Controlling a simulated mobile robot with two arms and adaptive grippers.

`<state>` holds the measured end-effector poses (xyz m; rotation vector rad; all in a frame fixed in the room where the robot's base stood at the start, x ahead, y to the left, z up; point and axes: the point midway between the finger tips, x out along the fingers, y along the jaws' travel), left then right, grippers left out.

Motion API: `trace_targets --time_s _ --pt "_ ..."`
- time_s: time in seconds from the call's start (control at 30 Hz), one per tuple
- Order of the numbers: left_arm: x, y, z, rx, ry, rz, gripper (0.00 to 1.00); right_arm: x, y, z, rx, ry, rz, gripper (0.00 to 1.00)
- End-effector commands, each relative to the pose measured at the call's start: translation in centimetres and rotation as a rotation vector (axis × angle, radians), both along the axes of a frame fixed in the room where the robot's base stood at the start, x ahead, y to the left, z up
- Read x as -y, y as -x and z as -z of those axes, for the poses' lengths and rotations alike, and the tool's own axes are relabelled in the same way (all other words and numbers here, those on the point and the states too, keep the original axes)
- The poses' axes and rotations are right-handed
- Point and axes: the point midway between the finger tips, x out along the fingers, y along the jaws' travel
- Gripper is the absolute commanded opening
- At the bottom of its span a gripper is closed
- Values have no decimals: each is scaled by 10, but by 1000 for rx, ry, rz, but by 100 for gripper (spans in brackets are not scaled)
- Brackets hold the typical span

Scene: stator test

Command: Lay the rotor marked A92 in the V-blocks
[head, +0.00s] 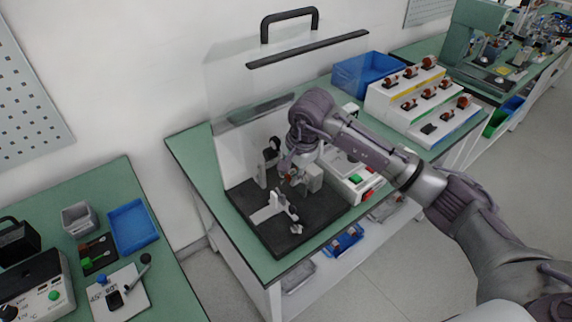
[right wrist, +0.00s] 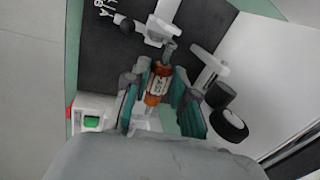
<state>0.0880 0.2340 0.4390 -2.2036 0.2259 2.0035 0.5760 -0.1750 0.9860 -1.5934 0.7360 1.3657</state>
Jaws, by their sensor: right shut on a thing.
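My right gripper (right wrist: 160,98) is shut on a copper-and-grey rotor (right wrist: 158,84) with a pale label, whose marking I cannot read with certainty. The rotor lies between the two green-padded fingers, its shaft pointing toward the white supports. In the head view the gripper (head: 292,172) is low over the black base plate (head: 325,213). A white V-block support (head: 268,211) stands at the front of the plate, and another white support (head: 260,172) stands behind. I cannot tell whether the rotor touches them. My left gripper is out of view.
A clear guard with a black handle (head: 290,14) stands behind the plate. A white control box (head: 352,181) with green and red buttons is to the right. A stepped white rack (head: 400,117) holds several rotors beside a blue bin (head: 367,72). Another green bench (head: 108,185) is at left.

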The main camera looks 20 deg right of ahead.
Motion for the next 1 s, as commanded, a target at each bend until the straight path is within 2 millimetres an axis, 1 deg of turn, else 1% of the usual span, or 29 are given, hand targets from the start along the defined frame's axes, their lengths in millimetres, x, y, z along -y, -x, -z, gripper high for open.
trace_targets --time_s 0.03,0.1,0.27,0.57,1.0 --pt "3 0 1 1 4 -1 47 -2 -8 -7 8 -4 42 0" --pt "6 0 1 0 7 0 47 -3 -14 -12 12 -5 88 0" --pt "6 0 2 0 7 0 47 -3 -17 -15 15 -5 120 0" --pt "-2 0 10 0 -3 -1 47 -3 -16 0 14 -6 117 0" --pt "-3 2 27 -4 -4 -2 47 -3 -17 31 15 -5 116 0"
